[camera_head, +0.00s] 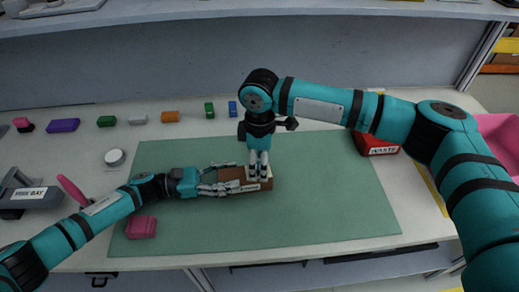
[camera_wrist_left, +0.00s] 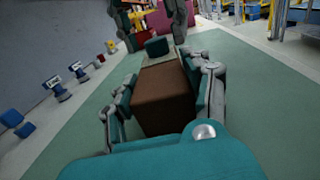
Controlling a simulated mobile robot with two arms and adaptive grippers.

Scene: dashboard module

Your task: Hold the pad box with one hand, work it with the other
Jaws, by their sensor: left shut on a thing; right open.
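The brown pad box (camera_head: 230,188) lies on the green mat (camera_head: 320,205), with a pale surface at its right end. My left gripper (camera_head: 222,182) is shut on the box from the left. In the left wrist view its fingers flank the brown box (camera_wrist_left: 163,97). My right gripper (camera_head: 258,176) points straight down at the pale right end of the box. In the left wrist view its open fingers (camera_wrist_left: 155,18) stand apart beyond the far end. A dark green block-like part (camera_wrist_left: 157,46) shows there; I cannot tell what it belongs to or whether the right fingers touch the box.
A pink block (camera_head: 141,227) lies at the mat's front left. Small coloured blocks, including orange (camera_head: 170,117) and purple (camera_head: 63,125), line the back. A red waste box (camera_head: 377,146) stands back right, partly behind my right arm. The mat's front right is clear.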

